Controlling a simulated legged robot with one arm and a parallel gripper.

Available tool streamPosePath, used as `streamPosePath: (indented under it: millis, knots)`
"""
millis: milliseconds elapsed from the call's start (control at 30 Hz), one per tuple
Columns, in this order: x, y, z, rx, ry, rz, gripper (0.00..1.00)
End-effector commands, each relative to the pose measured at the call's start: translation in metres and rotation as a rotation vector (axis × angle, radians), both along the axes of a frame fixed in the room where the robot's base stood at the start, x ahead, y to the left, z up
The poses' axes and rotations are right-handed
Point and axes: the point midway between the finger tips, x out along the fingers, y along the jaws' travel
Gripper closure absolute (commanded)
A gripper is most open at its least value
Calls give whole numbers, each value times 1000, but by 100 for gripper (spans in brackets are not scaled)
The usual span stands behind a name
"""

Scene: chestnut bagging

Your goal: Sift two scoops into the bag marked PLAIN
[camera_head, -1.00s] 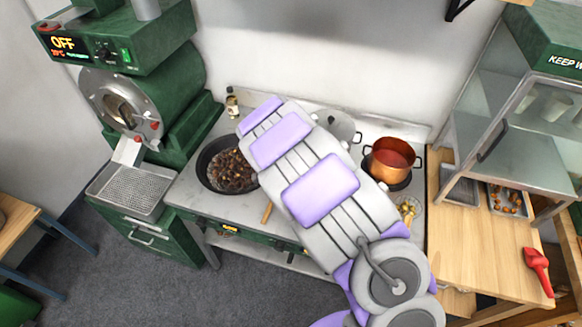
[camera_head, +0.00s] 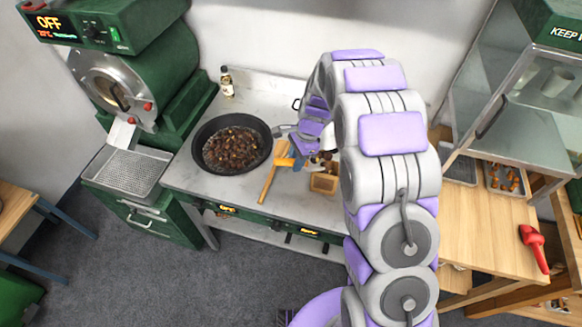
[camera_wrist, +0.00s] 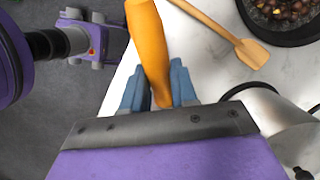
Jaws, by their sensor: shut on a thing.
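My gripper (camera_head: 298,160) is shut on an orange handle (camera_wrist: 150,45), which stands between its blue fingers in the wrist view. The orange handle (camera_head: 284,162) also shows in the head view, just right of the pan. What the handle belongs to is hidden. A dark pan (camera_head: 197,165) of chestnuts (camera_head: 232,148) sits on the stove at left. Its edge shows at the wrist view's top right. A red scoop (camera_head: 533,247) lies on the wooden table at right. I see no bag marked PLAIN.
A wooden spatula (camera_head: 268,185) lies on the stove top near the pan. A small tan block-like thing (camera_head: 323,183) is beside my gripper. A green roaster (camera_head: 150,85) with a perforated tray (camera_head: 124,170) stands left. A glass-sided cabinet (camera_head: 535,95) is at right. My arm hides the stove's right part.

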Motion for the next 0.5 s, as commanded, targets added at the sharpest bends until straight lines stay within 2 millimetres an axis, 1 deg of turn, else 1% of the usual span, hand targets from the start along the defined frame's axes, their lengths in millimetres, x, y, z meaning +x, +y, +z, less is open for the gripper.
streamPosePath:
  millis: [267,333,500]
  knots:
    - [9,-18,18,208,82,-4,100]
    - [10,-23,26,262,105,-4,100]
    - [16,-37,39,389,161,-5,100]
